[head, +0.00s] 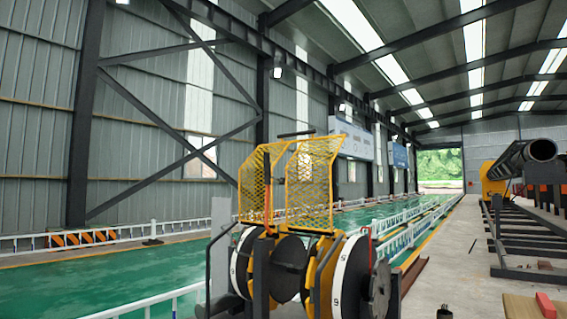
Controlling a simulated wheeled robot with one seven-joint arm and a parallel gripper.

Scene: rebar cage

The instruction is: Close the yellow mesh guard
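The yellow mesh guard (312,184) is in the middle of the head view. It has a yellow frame and bent mesh panels. It stands up above a machine with large dark discs (352,278) that have white, numbered rims. The lower discs are not covered by the mesh in this view. A short dark bar shows at the guard's top edge. I cannot tell from this one view where its hinge is. My gripper is not in view, and nothing is seen touching the guard.
White railings (402,240) run beside the green floor (130,270) behind the machine. A long dark pipe (515,158) on a rack stands at the right. A small dark object (444,312) and a red block (545,305) show at the bottom edge. Grey floor right of the machine is mostly clear.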

